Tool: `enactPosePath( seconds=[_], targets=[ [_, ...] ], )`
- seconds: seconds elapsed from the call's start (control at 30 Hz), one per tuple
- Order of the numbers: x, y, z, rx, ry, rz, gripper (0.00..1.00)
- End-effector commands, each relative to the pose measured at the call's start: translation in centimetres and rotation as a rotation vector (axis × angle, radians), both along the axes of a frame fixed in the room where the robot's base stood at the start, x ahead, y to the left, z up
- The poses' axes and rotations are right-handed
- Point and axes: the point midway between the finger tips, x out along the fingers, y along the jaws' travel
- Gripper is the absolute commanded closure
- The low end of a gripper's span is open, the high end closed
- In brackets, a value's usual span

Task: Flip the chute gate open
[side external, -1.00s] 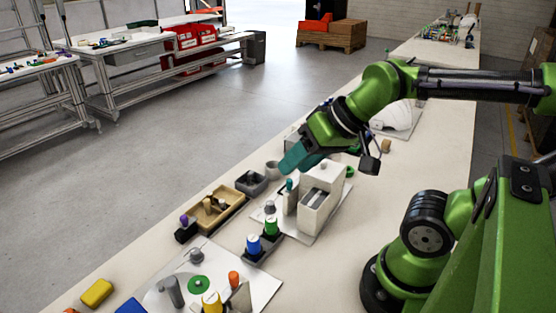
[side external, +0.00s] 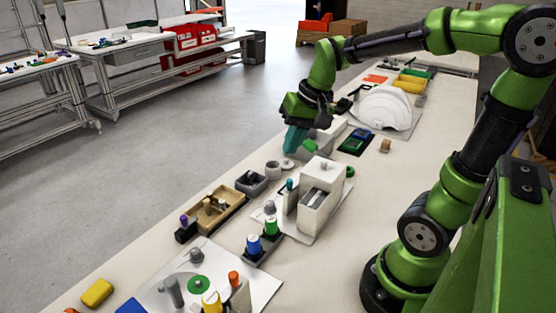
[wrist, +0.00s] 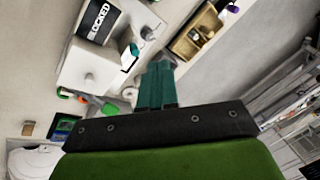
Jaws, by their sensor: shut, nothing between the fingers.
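The white chute box (side external: 322,190) stands on a pale base plate in the middle of the bench. A thin upright panel with a teal knob (side external: 290,185) is at its left side; I cannot tell for sure if this is the gate. In the wrist view the white box (wrist: 88,68) shows a dark "LOCKED" sign (wrist: 97,22), and the teal knob (wrist: 134,48) shows beside it. My gripper (side external: 292,146) has teal fingers, shut and empty, pointing down beyond the box, apart from it. The fingers (wrist: 157,85) also show in the wrist view.
A white helmet shell (side external: 382,108) and a blue-green tray (side external: 356,141) lie farther back. A wooden tray (side external: 215,212), a grey bin (side external: 251,184) and blue and green capped pots (side external: 254,245) stand nearer. The bench's right side is mostly clear.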

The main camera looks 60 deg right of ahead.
Motion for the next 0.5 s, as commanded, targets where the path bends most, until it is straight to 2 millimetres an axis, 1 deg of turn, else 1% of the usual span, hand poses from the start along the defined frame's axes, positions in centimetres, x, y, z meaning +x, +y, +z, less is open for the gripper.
enactPosePath(
  seconds=[0.03, 0.2, 0.4, 0.5],
  targets=[
    [0.9, -1.6, -0.5, 0.018, 0.052, -0.045, 1.0],
    [3.0, -6.4, -1.8, 0.082, 0.211, -0.18, 1.0],
    [4.6, -12.0, -3.7, 0.164, 0.396, -0.344, 1.0],
    [5.1, -14.1, -4.3, 0.207, 0.475, -0.418, 1.0]
  ],
)
